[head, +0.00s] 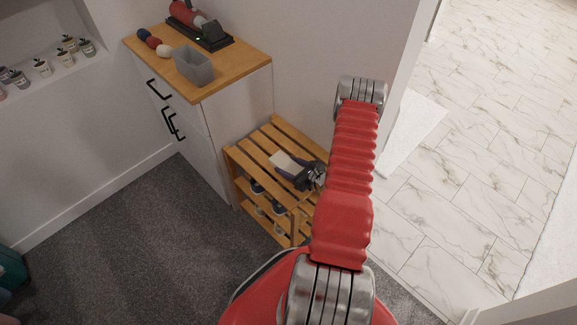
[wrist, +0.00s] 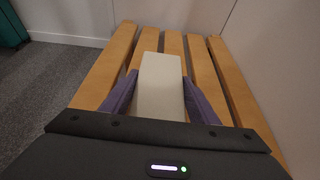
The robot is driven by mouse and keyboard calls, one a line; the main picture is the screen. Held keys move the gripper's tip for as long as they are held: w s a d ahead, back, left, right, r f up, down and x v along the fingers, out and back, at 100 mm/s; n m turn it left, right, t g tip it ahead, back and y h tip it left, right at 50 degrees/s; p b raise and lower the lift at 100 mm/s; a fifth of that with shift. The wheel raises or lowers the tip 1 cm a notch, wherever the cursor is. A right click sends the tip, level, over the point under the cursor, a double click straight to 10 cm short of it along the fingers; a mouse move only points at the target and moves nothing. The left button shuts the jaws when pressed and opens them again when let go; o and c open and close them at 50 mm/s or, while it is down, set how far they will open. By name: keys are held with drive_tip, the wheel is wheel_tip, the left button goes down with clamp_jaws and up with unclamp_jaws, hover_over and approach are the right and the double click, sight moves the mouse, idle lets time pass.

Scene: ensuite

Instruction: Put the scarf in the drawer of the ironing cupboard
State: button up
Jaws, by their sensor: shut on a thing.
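The scarf (head: 285,161) looks like a cream, folded, block-shaped bundle. It also shows in the wrist view (wrist: 161,85), between the purple fingers. My gripper (head: 291,170) is shut on it, over the slatted wooden rack; I cannot tell whether the scarf touches the slats. The ironing cupboard (head: 237,112) is white with a wooden top and black handles on its left-facing front. The upper handle (head: 158,89) is on what looks like the drawer, which appears shut. The drawer's inside is hidden.
The slatted rack (head: 262,140) stands against the cupboard, with shoes on its lower shelves. On the cupboard top are a grey bin (head: 193,66), several balls (head: 150,40) and a red device on a black stand (head: 204,27). Grey carpet (head: 130,235) before the cupboard is clear.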

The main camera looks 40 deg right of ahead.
drive_tip(key=shift+f, duration=0.1)
drive_tip(key=o, duration=1.1)
drive_tip(key=shift+c, duration=0.2)
drive_tip(key=v, duration=1.2)
